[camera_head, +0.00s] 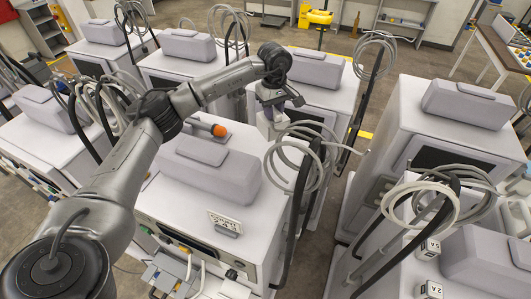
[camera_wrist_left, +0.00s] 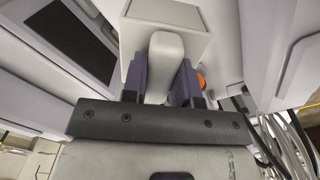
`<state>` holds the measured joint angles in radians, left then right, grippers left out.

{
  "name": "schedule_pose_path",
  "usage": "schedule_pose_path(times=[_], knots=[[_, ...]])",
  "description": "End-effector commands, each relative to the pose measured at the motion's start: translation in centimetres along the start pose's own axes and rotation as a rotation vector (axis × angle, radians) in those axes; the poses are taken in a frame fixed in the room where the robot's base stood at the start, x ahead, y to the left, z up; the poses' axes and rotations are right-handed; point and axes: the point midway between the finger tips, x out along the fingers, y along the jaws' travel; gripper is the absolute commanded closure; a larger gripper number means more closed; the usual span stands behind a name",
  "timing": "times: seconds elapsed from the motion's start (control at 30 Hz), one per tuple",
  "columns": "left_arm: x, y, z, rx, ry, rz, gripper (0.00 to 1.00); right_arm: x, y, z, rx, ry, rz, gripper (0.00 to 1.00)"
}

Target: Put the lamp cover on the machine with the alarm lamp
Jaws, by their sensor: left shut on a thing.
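My left gripper (camera_head: 271,103) is shut on the pale grey lamp cover (camera_head: 268,125), over the back right part of the near middle machine (camera_head: 262,212). In the left wrist view the cover's handle (camera_wrist_left: 165,60) sits between the purple finger pads, with its box-shaped body (camera_wrist_left: 168,14) beyond. The orange alarm lamp (camera_head: 219,131) stands out at the back of this machine, left of the cover and apart from it. In the left wrist view a bit of the lamp (camera_wrist_left: 201,80) shows right of the fingers. My right gripper is not in view.
Coiled grey hoses on a dark pole (camera_head: 307,165) stand close right of the held cover. Other white machines surround it, including one at the right (camera_head: 455,120). A small printed sign (camera_head: 225,222) stands on the near machine's top. A yellow stand (camera_head: 320,17) is far back.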

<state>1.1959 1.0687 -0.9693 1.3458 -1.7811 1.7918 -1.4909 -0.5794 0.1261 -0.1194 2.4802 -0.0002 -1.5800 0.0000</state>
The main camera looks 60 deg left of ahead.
Motion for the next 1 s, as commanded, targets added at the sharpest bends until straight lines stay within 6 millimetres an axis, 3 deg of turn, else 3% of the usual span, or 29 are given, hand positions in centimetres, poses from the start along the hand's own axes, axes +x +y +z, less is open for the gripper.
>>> schedule_pose_path(times=[0.03,0.2,0.4,0.5,0.67,1.0], knots=[[0.8,0.7,1.6,0.119,-0.001,0.004,0.97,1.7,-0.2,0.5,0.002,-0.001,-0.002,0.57],[0.5,1.8,5.8,0.48,0.007,0.003,0.97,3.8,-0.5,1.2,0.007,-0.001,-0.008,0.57],[0.0,2.2,9.0,0.763,0.02,-0.002,0.97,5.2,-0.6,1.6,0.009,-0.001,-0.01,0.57],[-0.1,2.2,9.6,0.837,0.024,-0.005,0.97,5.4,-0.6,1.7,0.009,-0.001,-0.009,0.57],[0.7,1.5,8.2,0.882,0.025,-0.009,0.97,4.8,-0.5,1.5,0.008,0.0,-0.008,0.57],[4.5,-0.8,1.7,0.881,0.025,-0.011,0.97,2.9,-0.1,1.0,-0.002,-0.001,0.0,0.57]])
